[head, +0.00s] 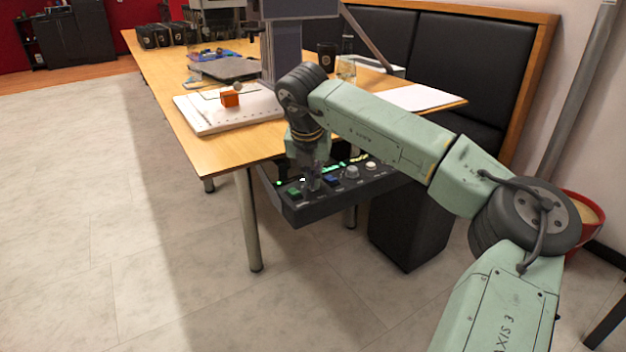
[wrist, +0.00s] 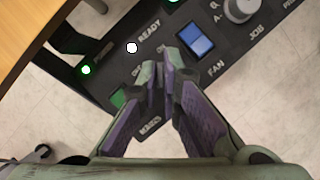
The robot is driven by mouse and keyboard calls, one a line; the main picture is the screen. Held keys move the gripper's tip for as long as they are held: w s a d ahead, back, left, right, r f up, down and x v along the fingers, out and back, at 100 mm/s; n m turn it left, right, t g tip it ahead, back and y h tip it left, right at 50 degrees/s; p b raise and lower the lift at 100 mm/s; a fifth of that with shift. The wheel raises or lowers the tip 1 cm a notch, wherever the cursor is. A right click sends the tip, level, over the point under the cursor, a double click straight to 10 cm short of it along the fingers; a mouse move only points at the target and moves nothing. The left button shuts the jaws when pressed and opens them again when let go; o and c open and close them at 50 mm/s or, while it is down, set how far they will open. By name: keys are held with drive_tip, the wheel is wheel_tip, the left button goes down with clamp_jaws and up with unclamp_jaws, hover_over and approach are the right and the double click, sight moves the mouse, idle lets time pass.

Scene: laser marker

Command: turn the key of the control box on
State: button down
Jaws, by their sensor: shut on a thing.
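The control box (head: 345,196) is a dark box with a sloped panel at the front edge of the table. My gripper (head: 314,184) reaches down onto the left part of the panel. In the wrist view my gripper (wrist: 163,72) has its fingertips closed together on the key, between a green button (wrist: 118,98) and a blue switch (wrist: 196,40). The fingers hide nearly all of the key, so its angle cannot be told. A white light (wrist: 132,47) shows beside READY.
A wooden table (head: 222,155) stands behind the box, with a white board (head: 205,119) and an orange block (head: 229,99) on it. A grey knob (wrist: 240,10) is right of the blue switch. A green light (wrist: 86,70) glows at left. The floor in front is clear.

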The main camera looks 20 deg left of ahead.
drive_tip(key=shift+m, duration=0.4)
drive_tip(key=c, duration=1.8)
unclamp_jaws()
drive_tip(key=v, duration=1.2)
drive_tip(key=shift+a, duration=0.15)
